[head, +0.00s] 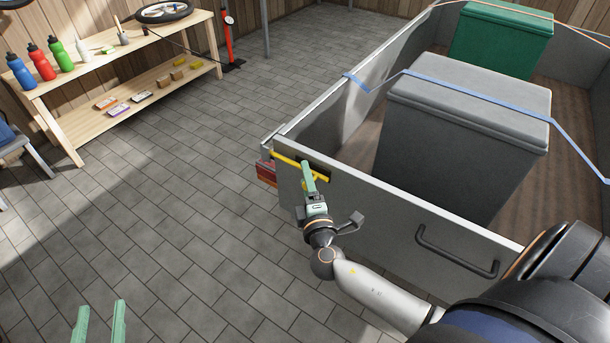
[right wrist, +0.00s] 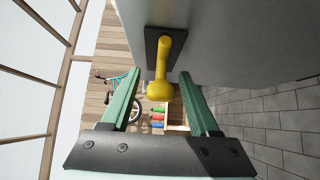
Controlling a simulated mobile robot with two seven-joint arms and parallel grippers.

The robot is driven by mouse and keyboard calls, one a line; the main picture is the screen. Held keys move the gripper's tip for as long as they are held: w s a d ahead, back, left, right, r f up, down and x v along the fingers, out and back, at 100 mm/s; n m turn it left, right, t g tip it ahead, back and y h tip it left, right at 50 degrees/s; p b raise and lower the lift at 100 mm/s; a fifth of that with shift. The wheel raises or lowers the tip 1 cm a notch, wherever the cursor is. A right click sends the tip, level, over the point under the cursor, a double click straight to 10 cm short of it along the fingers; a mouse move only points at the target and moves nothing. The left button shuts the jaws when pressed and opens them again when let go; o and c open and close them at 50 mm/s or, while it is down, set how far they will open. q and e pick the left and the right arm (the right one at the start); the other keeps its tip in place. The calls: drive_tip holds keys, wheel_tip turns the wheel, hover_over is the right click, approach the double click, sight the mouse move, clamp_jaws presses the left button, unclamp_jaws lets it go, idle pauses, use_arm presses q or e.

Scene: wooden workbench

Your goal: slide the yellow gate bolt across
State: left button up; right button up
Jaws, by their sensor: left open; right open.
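The yellow gate bolt (head: 286,161) lies along the top left corner of the grey trailer's gate (head: 380,220) in the head view. In the right wrist view, the bolt's yellow handle (right wrist: 161,88) sticks out from a dark plate (right wrist: 152,48) on the grey panel. My right gripper (head: 309,168) is at the bolt, its fingers crossing in front of part of it. In the right wrist view its fingers are open, one on each side of the handle, with gaps visible. My left gripper (head: 98,318) is open and empty at the lower left, far from the bolt.
A black handle (head: 455,252) sits on the gate. A wooden shelf (head: 130,60) with bottles stands at the back left. The tiled floor between is clear.

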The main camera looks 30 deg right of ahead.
drive_tip(key=shift+w+d, duration=0.3)
drive_tip(key=shift+w, duration=0.3)
clamp_jaws()
idle(1.1)
